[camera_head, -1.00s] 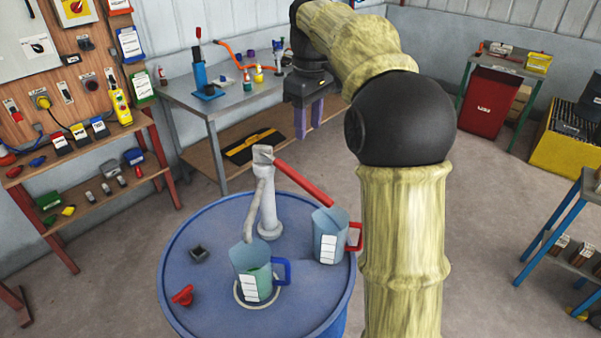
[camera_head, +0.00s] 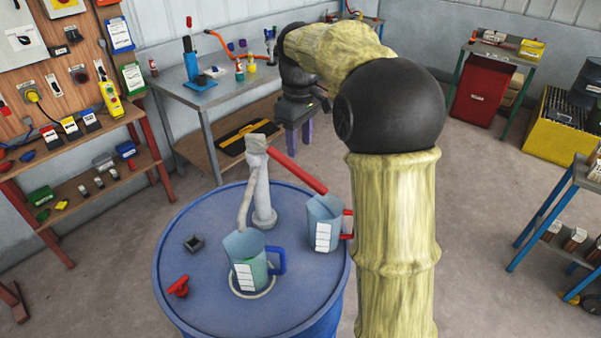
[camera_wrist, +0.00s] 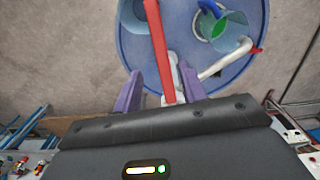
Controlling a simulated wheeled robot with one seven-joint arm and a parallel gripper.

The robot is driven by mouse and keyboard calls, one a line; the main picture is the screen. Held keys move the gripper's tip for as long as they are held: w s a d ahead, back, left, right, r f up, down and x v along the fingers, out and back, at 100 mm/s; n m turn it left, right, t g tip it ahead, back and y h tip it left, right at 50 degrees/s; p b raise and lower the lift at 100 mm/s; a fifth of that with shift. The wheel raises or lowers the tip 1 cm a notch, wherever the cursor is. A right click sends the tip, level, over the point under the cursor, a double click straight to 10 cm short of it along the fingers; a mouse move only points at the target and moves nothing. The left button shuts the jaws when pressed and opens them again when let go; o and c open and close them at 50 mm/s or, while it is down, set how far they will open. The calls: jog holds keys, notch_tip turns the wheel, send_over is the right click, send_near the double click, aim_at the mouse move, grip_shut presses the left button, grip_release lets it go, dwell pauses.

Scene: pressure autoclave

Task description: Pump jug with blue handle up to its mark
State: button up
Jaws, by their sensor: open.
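The jug with the blue handle (camera_head: 243,246) stands upright on the blue drum (camera_head: 190,222), under the spout of the grey hand pump (camera_head: 262,205). It holds green liquid, which also shows in the wrist view (camera_wrist: 216,28); its white scale strip faces the head camera. I cannot read the mark or compare the level with it. The pump's red lever (camera_head: 297,172) slopes down to the right. My gripper (camera_head: 299,140) is open and empty beyond the pump. In the wrist view, the red lever (camera_wrist: 158,50) appears between my gripper's purple fingers (camera_wrist: 161,76); no contact is visible.
A second jug with a red handle (camera_head: 322,226) stands on the drum near the lever's lower end. A red valve-like piece (camera_head: 178,287) and a small dark cup (camera_head: 194,243) also lie there. A metal workbench (camera_head: 205,105) stands behind. Open floor lies right of my arm.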

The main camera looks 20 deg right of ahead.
aim_at(300, 170)
notch_tip(300, 170, down, 9)
jog(key=shift+r, duration=0.15)
jog(key=shift+a+f, duration=0.15)
jog(key=shift+f, duration=0.25)
jog(key=shift+s, duration=0.1)
jog(key=shift+d, duration=0.2)
jog(key=shift+c, duration=0.2)
